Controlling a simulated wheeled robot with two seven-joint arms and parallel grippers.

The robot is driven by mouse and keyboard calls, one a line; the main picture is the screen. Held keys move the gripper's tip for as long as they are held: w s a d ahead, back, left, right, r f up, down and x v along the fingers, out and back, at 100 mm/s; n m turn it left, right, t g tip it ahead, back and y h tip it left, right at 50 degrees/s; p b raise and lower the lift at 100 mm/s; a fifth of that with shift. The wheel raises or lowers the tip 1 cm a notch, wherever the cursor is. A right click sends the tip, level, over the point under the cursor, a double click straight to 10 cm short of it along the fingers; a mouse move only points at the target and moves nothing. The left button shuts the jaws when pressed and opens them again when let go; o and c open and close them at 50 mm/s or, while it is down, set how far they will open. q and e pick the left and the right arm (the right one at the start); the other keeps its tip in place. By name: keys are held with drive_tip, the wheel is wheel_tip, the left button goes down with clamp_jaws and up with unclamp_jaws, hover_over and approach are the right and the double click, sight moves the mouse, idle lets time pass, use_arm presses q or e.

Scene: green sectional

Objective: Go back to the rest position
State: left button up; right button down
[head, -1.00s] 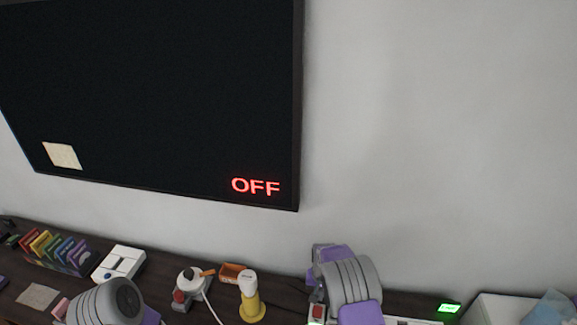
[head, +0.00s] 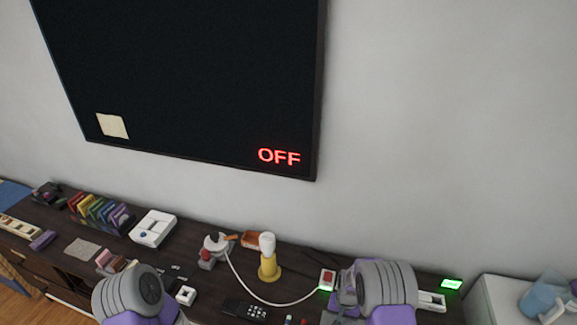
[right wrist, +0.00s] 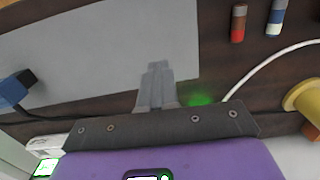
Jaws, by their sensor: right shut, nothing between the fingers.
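My right arm reaches over the dark cabinet top at the lower right of the head view; its gripper there is mostly hidden by my arm's grey ribbed link. In the right wrist view my right gripper (right wrist: 157,85) has its fingers together with nothing between them, over a grey flat sheet (right wrist: 85,50). My left arm's grey ribbed link and purple part are at the lower left of the head view. My left gripper does not show.
The dark cabinet (head: 190,262) holds a card rack (head: 100,213), a white box (head: 153,228), a yellow-based lamp-like object (head: 268,262), a remote (head: 245,309) and a white cable (head: 255,297). A switched-off television (head: 190,80) hangs above. A blue pitcher (head: 545,293) stands right.

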drive_tip(key=s+a+f+y, duration=0.1)
drive_tip(key=s+a+y, duration=0.15)
drive_tip(key=s, duration=0.85)
drive_tip(key=s+a+f+y, duration=0.1)
drive_tip(key=s+a, duration=0.3)
drive_tip(key=s, duration=0.8)
use_arm(q)
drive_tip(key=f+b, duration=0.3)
drive_tip(key=b, duration=0.1)
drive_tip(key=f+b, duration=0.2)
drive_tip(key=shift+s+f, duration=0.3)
use_arm(e)
drive_tip(key=shift+n+t, duration=0.4)
drive_tip(key=f, duration=0.4)
drive_tip(key=shift+s+a+f, duration=0.25)
drive_tip(key=shift+a+f, duration=0.05)
drive_tip(key=shift+f, duration=0.1)
